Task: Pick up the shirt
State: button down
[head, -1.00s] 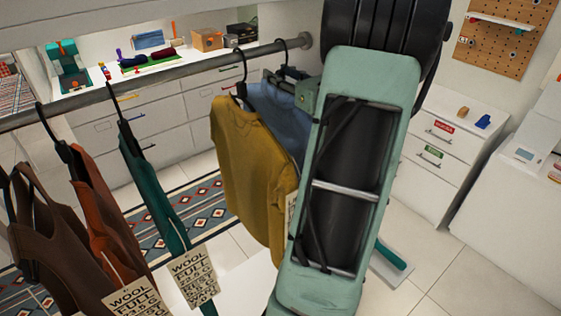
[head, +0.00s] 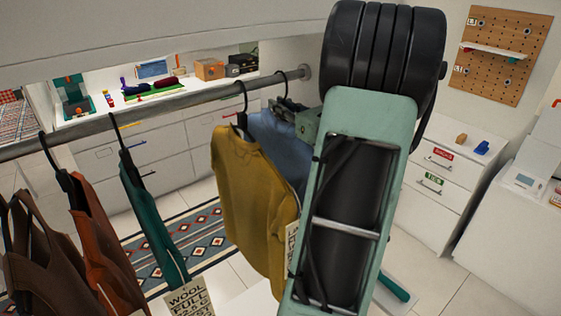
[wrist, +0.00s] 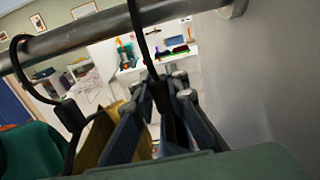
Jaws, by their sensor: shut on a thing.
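A mustard-yellow shirt (head: 250,200) hangs on a black hanger from the metal rail (head: 190,97). Just right of it a blue shirt (head: 275,145) hangs on another black hanger, partly hidden by the yellow shirt and my arm. In the head view my gripper (head: 292,116) is at the top of the blue shirt, mostly hidden behind my arm. In the wrist view its dark fingers (wrist: 163,105) are closed around the black hanger (wrist: 143,45) just below its hook, which appears still over the rail. A bit of yellow shirt (wrist: 95,142) shows left of the fingers.
A teal garment (head: 150,215), a rust garment (head: 110,240) and brown garments (head: 45,265) hang further left. The rail's wall end (head: 304,73) is close to my gripper. A white drawer unit (head: 440,180) stands to the right.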

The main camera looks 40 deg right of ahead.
jog(key=shift+r, duration=0.15)
jog(key=shift+r+b, duration=0.35)
jog(key=shift+r, duration=1.45)
jog(key=shift+s+f, duration=0.15)
jog(key=shift+s, duration=0.25)
jog(key=s+a+b, duration=0.2)
jog(key=s+b, duration=0.1)
jog(key=s, duration=1.4)
jog(key=shift+s, duration=0.1)
